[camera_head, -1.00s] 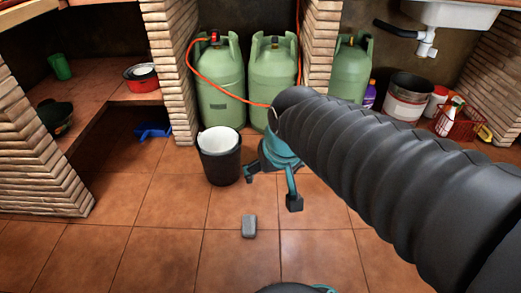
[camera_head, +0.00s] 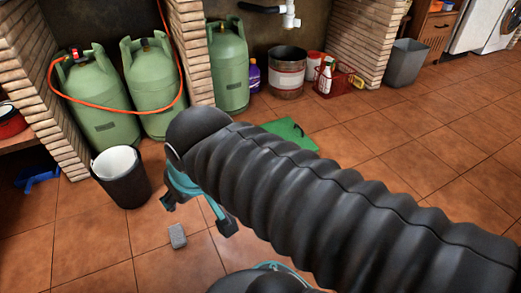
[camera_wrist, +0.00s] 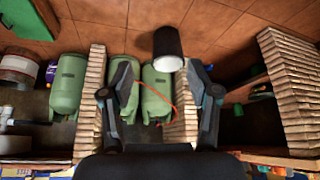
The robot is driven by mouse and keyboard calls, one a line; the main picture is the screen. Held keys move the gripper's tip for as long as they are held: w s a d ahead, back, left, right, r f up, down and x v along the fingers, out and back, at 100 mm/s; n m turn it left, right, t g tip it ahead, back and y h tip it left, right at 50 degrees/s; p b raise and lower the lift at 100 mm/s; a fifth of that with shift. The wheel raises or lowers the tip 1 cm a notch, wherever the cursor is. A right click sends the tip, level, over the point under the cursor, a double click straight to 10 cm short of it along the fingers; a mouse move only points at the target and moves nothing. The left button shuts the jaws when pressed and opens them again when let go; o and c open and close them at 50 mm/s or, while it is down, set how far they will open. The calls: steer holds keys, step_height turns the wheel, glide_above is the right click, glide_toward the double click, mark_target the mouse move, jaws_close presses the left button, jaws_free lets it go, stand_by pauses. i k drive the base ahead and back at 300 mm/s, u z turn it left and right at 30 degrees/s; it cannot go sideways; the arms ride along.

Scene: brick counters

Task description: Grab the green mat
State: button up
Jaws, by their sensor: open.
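The green mat (camera_head: 290,132) lies flat on the tiled floor in the head view, behind my arm, which hides part of it. A green patch that looks like the same mat (camera_wrist: 18,12) shows at the top left corner of the wrist view, which is upside down. My gripper (camera_head: 198,214) is open and empty above the floor, left of the mat and well apart from it. Its two spread fingers also show in the wrist view (camera_wrist: 161,82).
A black bin (camera_head: 121,180) and a grey block (camera_head: 177,236) are near my gripper. Green gas cylinders (camera_head: 150,85) stand between brick pillars. A metal pot (camera_head: 286,75) and a red basket (camera_head: 338,80) stand behind the mat. Floor on the right is clear.

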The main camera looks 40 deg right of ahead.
mark_target(285, 128)
steer(key=k, duration=0.5)
steer(key=z, duration=0.85)
steer(key=i, duration=0.8)
steer(key=z, duration=0.75)
